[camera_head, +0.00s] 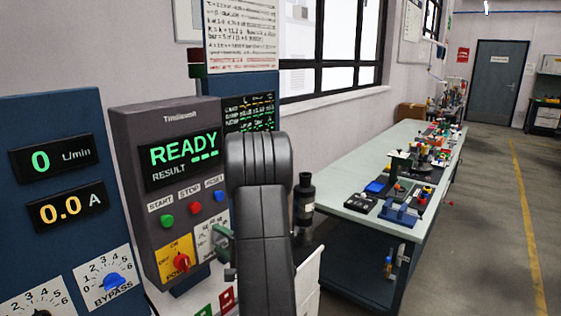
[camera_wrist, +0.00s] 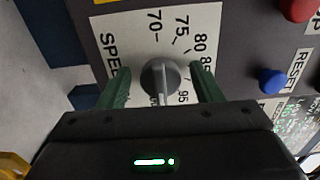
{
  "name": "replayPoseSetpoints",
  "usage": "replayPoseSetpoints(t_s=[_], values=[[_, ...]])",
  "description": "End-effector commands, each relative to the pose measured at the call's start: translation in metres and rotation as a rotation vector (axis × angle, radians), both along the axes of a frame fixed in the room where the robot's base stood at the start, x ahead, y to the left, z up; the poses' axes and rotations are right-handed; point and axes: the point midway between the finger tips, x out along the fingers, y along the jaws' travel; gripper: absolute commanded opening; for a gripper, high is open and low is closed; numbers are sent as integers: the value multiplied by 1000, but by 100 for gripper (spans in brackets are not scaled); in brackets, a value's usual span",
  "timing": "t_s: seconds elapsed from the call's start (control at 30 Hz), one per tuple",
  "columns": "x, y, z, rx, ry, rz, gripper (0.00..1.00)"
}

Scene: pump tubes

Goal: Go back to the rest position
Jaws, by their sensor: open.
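My gripper (camera_wrist: 160,70) is open in the wrist view. Its two green fingers stand on either side of a grey speed knob (camera_wrist: 160,78), with a gap on both sides. The knob sits on a white dial plate (camera_wrist: 125,40) marked from 70 up to 95; its ridge points down in the picture, and its end is close to my gripper body. In the head view, my arm hides most of my gripper, and only a green part (camera_head: 222,238) shows at the grey control box (camera_head: 130,140).
The box screen (camera_head: 182,150) reads READY, result dashes. Start, stop and reset buttons (camera_head: 193,208) and a red power switch (camera_head: 181,262) are close by. A blue panel (camera_head: 50,120) reads 0 L/min and 0.0 A. A black bottle (camera_head: 304,200) stands right of my arm. The right-hand floor (camera_head: 485,230) is clear.

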Motion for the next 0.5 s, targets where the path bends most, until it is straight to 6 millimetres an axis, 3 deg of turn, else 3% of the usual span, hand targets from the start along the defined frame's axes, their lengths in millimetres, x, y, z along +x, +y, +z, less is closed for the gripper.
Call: replayPoseSetpoints(t_s=[0.17,0.5], values=[[-9,-13,-1,1,-1,-4,59],[-43,-57,-1,0,0,-6,59]])
